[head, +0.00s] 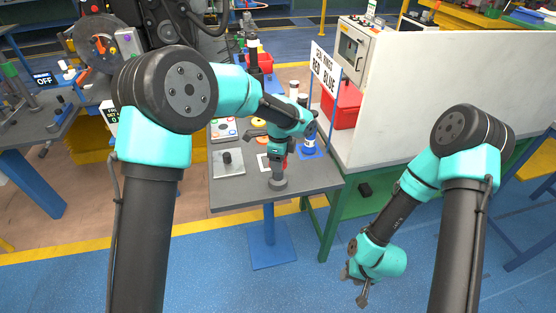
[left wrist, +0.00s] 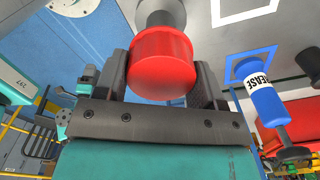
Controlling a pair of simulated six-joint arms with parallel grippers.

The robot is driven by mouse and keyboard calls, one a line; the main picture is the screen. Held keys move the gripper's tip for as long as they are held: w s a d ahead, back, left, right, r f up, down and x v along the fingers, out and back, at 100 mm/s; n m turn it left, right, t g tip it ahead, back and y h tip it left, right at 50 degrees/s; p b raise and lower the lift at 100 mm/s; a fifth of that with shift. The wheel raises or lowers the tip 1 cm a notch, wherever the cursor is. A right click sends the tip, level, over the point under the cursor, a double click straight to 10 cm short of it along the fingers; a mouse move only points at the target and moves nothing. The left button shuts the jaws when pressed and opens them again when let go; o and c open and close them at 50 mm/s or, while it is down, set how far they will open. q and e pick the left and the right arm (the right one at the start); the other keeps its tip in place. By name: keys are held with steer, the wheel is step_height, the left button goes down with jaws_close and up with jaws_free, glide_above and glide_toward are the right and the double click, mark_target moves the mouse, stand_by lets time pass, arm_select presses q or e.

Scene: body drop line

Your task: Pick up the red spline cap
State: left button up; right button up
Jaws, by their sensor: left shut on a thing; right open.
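The red spline cap (left wrist: 160,72) is a short red cylinder between the two fingers of my left gripper (left wrist: 162,85) in the left wrist view. The gripper is shut on it. The cap adjoins a grey round stub (left wrist: 162,14); I cannot tell whether it is seated on it or just clear of it. In the head view my left gripper (head: 281,160) points down above the grey stub (head: 278,183) near the front of the grey table, and mostly hides the cap. My right gripper (head: 362,288) is open and empty, low over the blue floor.
A blue grease tube (left wrist: 262,92) stands beside the gripper. The grey table (head: 232,195) also holds a plate with a black knob (head: 228,160) and a white panel with coloured buttons (head: 223,128). A green bench with a white wall (head: 440,95) stands to the right.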

arm_select(q)
steer(key=shift+c, duration=0.8)
steer(key=shift+r, duration=0.1)
steer(key=shift+r, duration=1.8)
steer(key=s+r, duration=0.1)
steer(key=s, duration=1.5)
steer(key=shift+d, duration=0.25)
steer(key=shift+w+a+r, duration=0.1)
